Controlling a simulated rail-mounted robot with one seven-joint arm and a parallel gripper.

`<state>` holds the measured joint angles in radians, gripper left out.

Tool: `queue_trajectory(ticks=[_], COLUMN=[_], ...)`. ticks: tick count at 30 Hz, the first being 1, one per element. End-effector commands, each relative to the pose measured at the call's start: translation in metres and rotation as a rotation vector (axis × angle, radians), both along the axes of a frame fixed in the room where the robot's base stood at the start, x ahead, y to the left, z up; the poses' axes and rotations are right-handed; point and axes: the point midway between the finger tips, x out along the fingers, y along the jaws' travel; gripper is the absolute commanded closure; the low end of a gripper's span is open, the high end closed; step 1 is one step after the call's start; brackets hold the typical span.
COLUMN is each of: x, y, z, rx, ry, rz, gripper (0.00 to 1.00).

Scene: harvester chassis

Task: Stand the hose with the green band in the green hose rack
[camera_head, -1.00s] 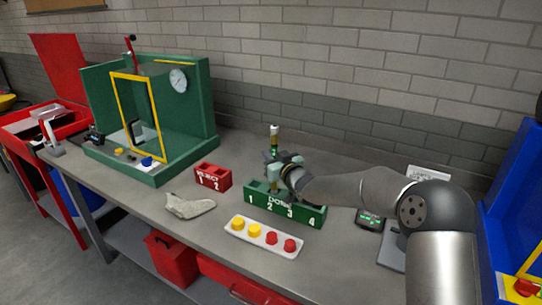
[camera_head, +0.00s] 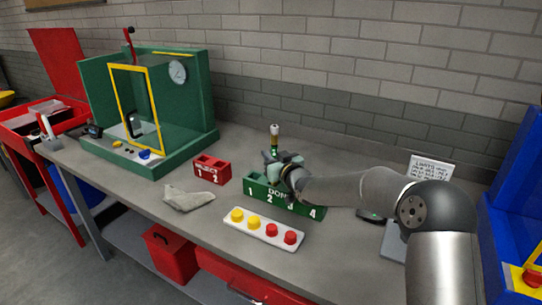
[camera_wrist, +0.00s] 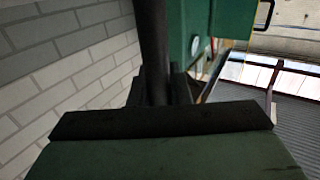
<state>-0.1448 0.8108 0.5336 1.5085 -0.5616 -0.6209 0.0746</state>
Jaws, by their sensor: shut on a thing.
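My gripper (camera_head: 274,170) is shut on an upright hose (camera_head: 275,136), whose pale tip and brass-coloured upper part stick up above the fingers. In the wrist view the hose (camera_wrist: 153,45) is a dark rod between the fingers. The green hose rack (camera_head: 256,196), marked DONE with numbered slots, lies directly below and behind my gripper and wrist. My wrist hides part of its front and right slots. The hose's lower end is hidden, so I cannot tell whether it is inside a slot.
A red REJECT rack (camera_head: 212,170) stands left of the green one. A crumpled grey cloth (camera_head: 188,198) and a white button tray (camera_head: 263,230) lie in front. A green test cabinet (camera_head: 207,100) is at the left. A white sign (camera_head: 430,168) stands at the right.

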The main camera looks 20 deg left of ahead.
Motion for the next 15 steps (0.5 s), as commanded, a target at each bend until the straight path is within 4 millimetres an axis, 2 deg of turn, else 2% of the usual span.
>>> queue_trajectory(ticks=[7, 15], x=[0.0000, 0.0000], y=[0.0001, 0.0001], z=[-0.0093, -0.0100], rx=[0.001, 0.002], ry=[-0.002, -0.001], rz=[0.000, 0.000], gripper=[1.00, 1.00])
